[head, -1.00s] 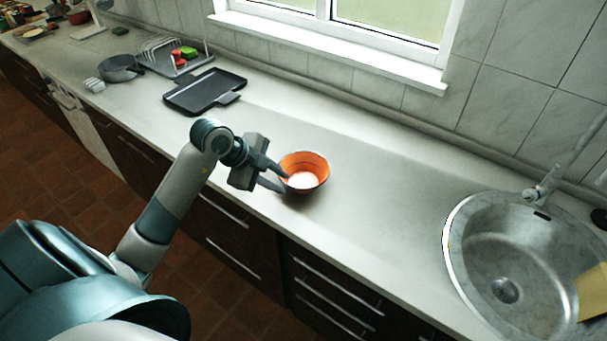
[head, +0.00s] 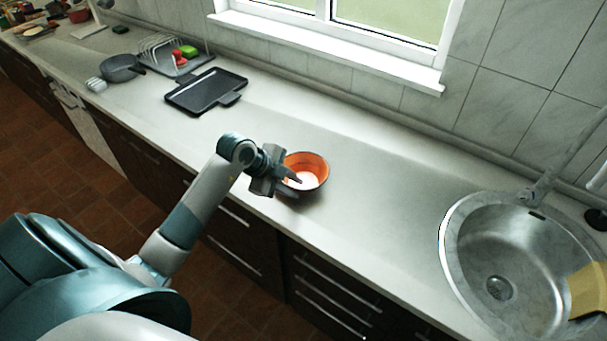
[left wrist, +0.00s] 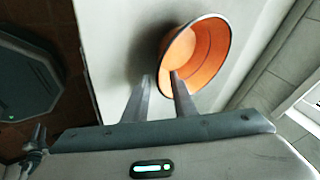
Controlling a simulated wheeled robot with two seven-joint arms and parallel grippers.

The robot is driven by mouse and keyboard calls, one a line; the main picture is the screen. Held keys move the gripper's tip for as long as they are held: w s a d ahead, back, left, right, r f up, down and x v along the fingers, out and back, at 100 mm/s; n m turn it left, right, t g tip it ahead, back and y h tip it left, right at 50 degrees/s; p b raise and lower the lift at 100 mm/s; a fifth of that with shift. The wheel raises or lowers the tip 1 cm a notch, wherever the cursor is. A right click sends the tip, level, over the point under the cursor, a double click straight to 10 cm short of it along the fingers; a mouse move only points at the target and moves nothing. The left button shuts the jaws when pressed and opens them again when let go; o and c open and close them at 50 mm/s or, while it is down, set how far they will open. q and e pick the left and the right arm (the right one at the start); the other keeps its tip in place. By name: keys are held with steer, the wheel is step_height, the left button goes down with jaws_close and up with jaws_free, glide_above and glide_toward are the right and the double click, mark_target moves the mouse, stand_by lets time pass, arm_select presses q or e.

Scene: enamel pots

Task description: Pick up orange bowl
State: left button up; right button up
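The orange bowl (head: 312,164), orange inside with a dark rim, stands upright on the counter near its front edge. My left gripper (head: 291,185) is at the bowl's near-left side. In the left wrist view, the gripper (left wrist: 160,75) has a gap between its fingers. One fingertip overlaps the inside of the bowl (left wrist: 205,58), and the other is outside, left of the rim. The rim appears to lie between them, but I cannot tell whether either finger touches it.
The counter (head: 380,210) is clear to the right of the bowl, up to the round sink (head: 500,250). A black tray (head: 207,90), a dish rack (head: 175,55) and a dark pan (head: 120,68) stand to the left. A window wall runs behind.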

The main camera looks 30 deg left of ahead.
arm_select(q)
steer(key=shift+w+d+f, duration=0.15)
steer(key=shift+w+f, duration=0.2)
steer(key=shift+f, duration=0.25)
jaws_close()
